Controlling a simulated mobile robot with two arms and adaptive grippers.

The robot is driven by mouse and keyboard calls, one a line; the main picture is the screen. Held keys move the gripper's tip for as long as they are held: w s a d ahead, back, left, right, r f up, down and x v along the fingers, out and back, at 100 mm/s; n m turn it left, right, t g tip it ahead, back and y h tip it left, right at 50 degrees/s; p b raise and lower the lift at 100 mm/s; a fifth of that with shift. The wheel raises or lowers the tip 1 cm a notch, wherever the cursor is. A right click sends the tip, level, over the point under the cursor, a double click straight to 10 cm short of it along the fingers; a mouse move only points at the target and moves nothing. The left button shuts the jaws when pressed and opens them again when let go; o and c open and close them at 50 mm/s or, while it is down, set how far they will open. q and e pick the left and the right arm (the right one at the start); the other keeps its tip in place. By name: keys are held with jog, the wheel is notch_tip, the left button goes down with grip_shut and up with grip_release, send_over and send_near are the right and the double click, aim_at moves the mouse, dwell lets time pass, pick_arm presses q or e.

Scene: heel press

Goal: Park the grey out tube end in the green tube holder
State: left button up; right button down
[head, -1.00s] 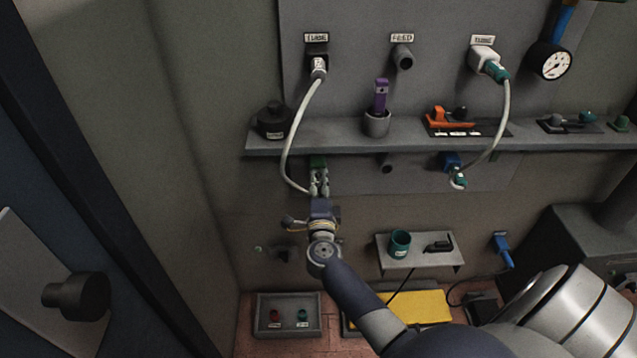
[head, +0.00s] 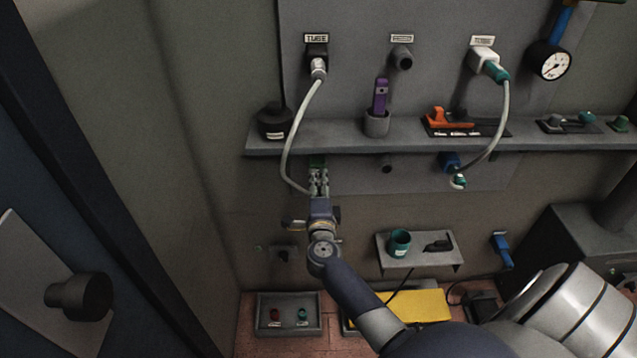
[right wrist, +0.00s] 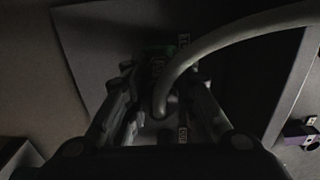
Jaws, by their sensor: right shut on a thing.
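The grey tube (head: 288,135) hangs in a curve from the left port (head: 317,52) on the wall panel. Its lower end is at my right gripper (head: 318,180), which is shut on it just below the shelf. In the right wrist view the tube (right wrist: 215,42) curves in from the upper right and its end sits between the fingers (right wrist: 160,110). The green tube holder (head: 317,160) is under the shelf, directly above the fingertips and partly hidden by them. Whether the tube end touches the holder I cannot tell. My left gripper is not in view.
A second tube (head: 503,120) runs from the right port to a blue holder (head: 451,162) under the shelf (head: 345,142). The shelf bears a grey cup (head: 377,124) and an orange tool (head: 449,118). A small shelf with a teal cup (head: 399,243) is lower right of my gripper.

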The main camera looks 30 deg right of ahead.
jog(key=shift+w+d, duration=0.25)
jog(key=shift+w, duration=0.15)
jog(key=c, duration=1.3)
grip_release()
jog(key=v, duration=1.2)
jog(key=shift+f, duration=0.1)
